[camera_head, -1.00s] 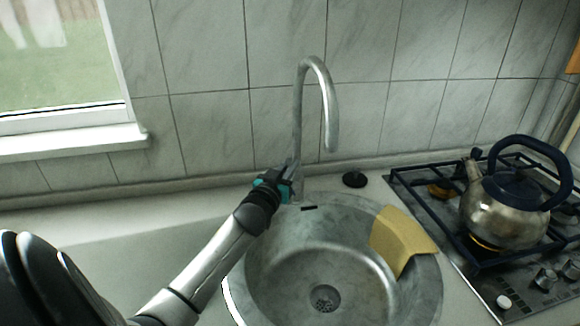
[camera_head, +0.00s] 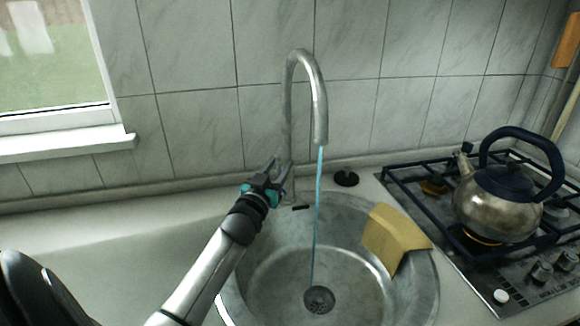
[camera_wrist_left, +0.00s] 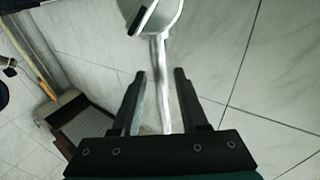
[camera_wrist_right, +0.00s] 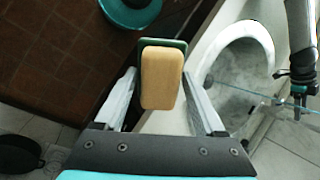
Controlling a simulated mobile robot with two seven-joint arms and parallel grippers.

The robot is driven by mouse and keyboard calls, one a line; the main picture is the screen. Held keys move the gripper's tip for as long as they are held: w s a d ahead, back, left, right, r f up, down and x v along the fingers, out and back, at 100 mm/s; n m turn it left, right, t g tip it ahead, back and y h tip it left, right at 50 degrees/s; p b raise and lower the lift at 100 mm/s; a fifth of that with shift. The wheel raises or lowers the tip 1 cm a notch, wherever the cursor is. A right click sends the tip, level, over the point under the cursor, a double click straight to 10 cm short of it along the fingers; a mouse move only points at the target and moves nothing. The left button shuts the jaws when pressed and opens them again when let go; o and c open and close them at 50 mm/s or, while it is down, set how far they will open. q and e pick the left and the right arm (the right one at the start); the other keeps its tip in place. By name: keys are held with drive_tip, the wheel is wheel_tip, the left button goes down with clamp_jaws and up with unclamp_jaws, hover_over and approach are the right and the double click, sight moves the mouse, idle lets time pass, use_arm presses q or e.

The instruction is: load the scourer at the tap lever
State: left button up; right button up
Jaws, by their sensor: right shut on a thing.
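The scourer (camera_wrist_right: 162,80), a yellow sponge with a green backing, is held between the fingers of my right gripper (camera_wrist_right: 160,82) in the right wrist view. The grey tap (camera_head: 317,100) stands behind the sink, and a thin blue stream of water (camera_head: 317,220) runs from its spout to the drain. My left gripper (camera_head: 280,166) is open at the base of the tap. In the left wrist view the tap (camera_wrist_left: 160,70) shows beyond and between the open fingers (camera_wrist_left: 160,75). I cannot clearly make out the lever. My right gripper is outside the head view.
A yellow cloth (camera_head: 393,238) hangs over the right rim of the round sink (camera_head: 262,290). A kettle (camera_head: 497,205) stands on the gas hob at right. A black plug (camera_head: 346,178) lies behind the sink. A teal vessel (camera_wrist_right: 130,12) shows in the right wrist view.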

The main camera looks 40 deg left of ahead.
use_arm(q)
drive_tip(key=p+v, duration=0.1)
drive_tip(key=v, duration=1.1)
drive_tip(key=shift+p, duration=0.35)
use_arm(e)
drive_tip(key=shift+r, duration=0.85)
use_arm(q)
drive_tip(key=shift+a, duration=0.1)
drive_tip(key=shift+r, duration=0.1)
use_arm(e)
drive_tip(key=shift+r, duration=0.1)
